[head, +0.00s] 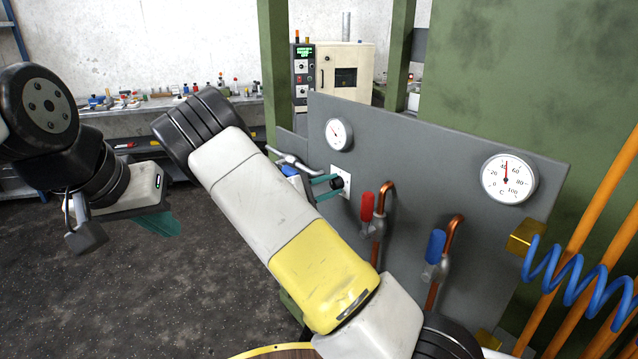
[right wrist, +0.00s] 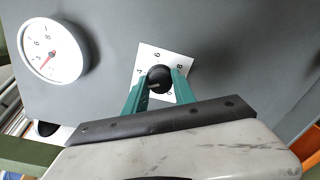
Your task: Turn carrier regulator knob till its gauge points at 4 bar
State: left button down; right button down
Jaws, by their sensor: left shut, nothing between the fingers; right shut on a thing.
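The black regulator knob (right wrist: 159,79) sits on a white numbered plate (right wrist: 150,55) on the grey panel; it also shows in the head view (head: 337,183). My right gripper (right wrist: 160,84) is shut on the knob, with one teal finger on each side. A round white gauge (head: 338,134) is above the knob in the head view and at upper left in the right wrist view (right wrist: 52,50). Its red needle points up-left in the head view and down-left in the right wrist view; I cannot read the exact value. My left gripper (head: 160,223) is shut and empty, away from the panel.
A temperature gauge (head: 509,178) is on the panel's right. A red-handled valve (head: 367,207) and a blue-handled valve (head: 436,246) sit on copper pipes below the knob. A blue coiled hose (head: 565,275) and orange pipes (head: 590,240) stand at right. Open floor lies at left.

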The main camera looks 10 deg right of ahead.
jog(key=m, duration=0.5)
jog(key=shift+m, duration=0.3)
dwell(0.4)
jog(key=c, duration=1)
grip_release()
jog(key=shift+c, duration=0.2)
jog(key=shift+a, duration=0.1)
